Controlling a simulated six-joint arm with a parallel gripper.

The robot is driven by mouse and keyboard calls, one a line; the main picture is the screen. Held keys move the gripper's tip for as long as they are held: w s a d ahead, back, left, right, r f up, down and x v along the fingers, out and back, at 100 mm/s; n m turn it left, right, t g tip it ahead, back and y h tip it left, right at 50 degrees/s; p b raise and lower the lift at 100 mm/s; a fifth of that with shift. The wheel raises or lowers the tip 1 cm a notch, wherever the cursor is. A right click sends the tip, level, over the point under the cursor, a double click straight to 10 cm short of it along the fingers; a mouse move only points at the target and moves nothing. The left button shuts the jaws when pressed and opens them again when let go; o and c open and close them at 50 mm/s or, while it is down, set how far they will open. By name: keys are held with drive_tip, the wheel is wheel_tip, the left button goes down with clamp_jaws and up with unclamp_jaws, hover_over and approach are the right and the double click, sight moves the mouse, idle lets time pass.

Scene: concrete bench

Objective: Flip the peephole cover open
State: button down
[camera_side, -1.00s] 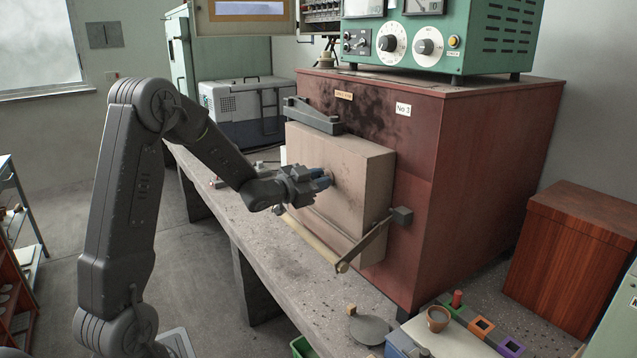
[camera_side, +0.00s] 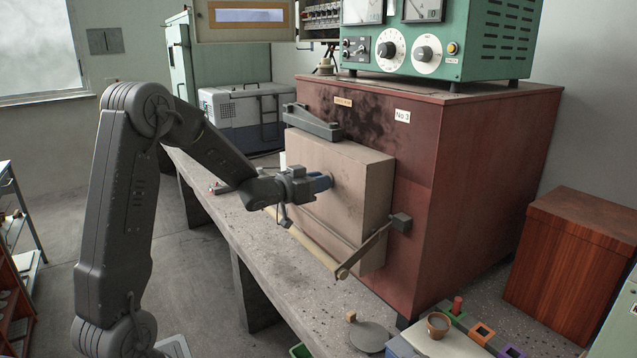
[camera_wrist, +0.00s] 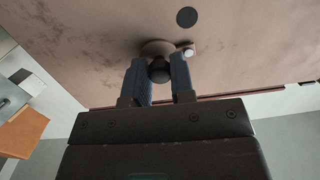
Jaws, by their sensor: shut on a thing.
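The furnace door is a thick beige block (camera_side: 345,180) on the front of a red-brown furnace. In the wrist view its face (camera_wrist: 90,40) fills the upper part. The peephole cover (camera_wrist: 155,46), a small brownish disc, lies against that face, with a dark round knob (camera_wrist: 160,70) in front of it. A dark round hole (camera_wrist: 187,17) shows uncovered beside the disc, and a small pale pin (camera_wrist: 189,53) sits near the disc's edge. My gripper (camera_wrist: 160,72) is shut on the knob, with one blue finger on each side. In the side view my gripper (camera_side: 323,183) reaches the door's face; its fingers hide the cover.
A long handle bar (camera_side: 318,252) and its lever arm (camera_side: 368,247) stand out below the gripper. A dark bracket (camera_side: 313,122) sits above the door. A cup (camera_side: 438,325) and coloured blocks stand at front right. The bench's left strip is mostly clear.

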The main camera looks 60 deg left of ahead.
drive_tip(key=c, duration=1)
unclamp_jaws()
drive_tip(key=shift+s, duration=0.1)
drive_tip(key=s, duration=1.3)
drive_tip(key=shift+s+d+r, duration=0.3)
drive_tip(key=shift+d+r, duration=0.05)
drive_tip(key=shift+r, duration=0.05)
drive_tip(key=d+r+n+g+y, duration=0.25)
drive_tip(key=d+g+y, duration=0.2)
drive_tip(key=d, duration=0.35)
drive_tip(key=s+d+m+g+h, duration=0.1)
drive_tip(key=s+d+g, duration=0.1)
drive_tip(key=s+d, duration=0.2)
drive_tip(key=s+d+f+m+g+h, duration=0.1)
drive_tip(key=s+d+g+h, duration=0.1)
drive_tip(key=s+d, duration=0.3)
drive_tip(key=s+d+m+g+h, duration=0.1)
drive_tip(key=s+d+g+h, duration=0.1)
drive_tip(key=d, duration=0.4)
drive_tip(key=shift+s+d+f+m+g+h, duration=0.1)
drive_tip(key=shift+s+f+m+g+h, duration=0.2)
drive_tip(key=shift+s, duration=0.35)
drive_tip(key=shift+s+f+n+g+y, duration=0.1)
drive_tip(key=shift+s+g, duration=0.25)
drive_tip(key=shift+s, duration=0.25)
